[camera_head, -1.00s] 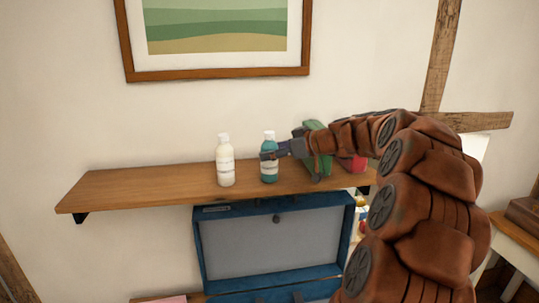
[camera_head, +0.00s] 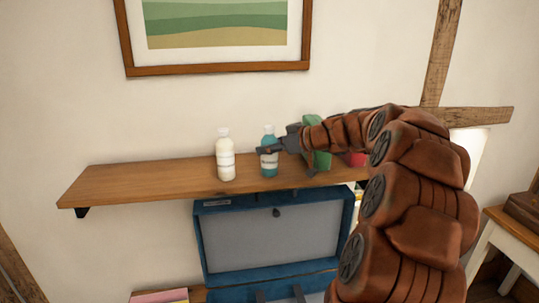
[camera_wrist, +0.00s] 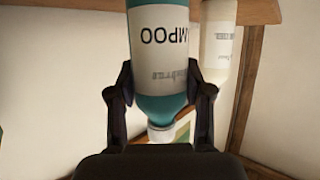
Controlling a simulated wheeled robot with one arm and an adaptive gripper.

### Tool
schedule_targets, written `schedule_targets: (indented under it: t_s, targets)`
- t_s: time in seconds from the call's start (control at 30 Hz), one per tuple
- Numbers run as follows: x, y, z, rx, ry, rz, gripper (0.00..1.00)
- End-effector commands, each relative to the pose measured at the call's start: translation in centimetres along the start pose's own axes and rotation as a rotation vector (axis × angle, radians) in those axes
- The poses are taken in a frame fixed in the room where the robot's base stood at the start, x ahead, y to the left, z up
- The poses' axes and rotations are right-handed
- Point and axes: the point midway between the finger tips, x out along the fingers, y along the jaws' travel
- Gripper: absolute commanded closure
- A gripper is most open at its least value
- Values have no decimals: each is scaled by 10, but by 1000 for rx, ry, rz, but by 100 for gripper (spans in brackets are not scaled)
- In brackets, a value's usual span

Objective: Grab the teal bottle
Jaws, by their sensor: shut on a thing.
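The teal bottle (camera_head: 269,167) has a white cap and a white label and stands upright on the wooden shelf (camera_head: 130,184). My gripper (camera_head: 268,149) reaches it from the right and is shut on its upper part. In the wrist view the teal bottle (camera_wrist: 158,78) appears upside down between the two dark fingers of my gripper (camera_wrist: 160,100), with "MPOO" readable on its label. The bottle's base is cut off in the wrist view. In the head view one finger covers part of the bottle.
A cream bottle (camera_head: 225,158) stands close to the left of the teal one; it also shows in the wrist view (camera_wrist: 217,45). A green object (camera_head: 318,158) and a red one (camera_head: 357,159) stand right, partly behind my arm. A blue open case (camera_head: 270,240) is below. The shelf's left is clear.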

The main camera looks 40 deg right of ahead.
Motion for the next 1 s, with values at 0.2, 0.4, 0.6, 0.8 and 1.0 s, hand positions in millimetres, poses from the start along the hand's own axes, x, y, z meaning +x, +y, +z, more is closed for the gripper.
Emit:
schedule_targets:
  t_s: [0.2, 0.4, 0.6, 0.8, 1.0]
  targets:
    - [0, 0, 0, 1, 0, 0, 96]
    - [0, 0, 0, 0, 0, 0, 97]
    - [-2, 0, -7, -1, 2, 0, 97]
    - [-9, 1, -22, -4, 3, 3, 97]
    - [-16, -3, -31, 0, 1, -1, 97]
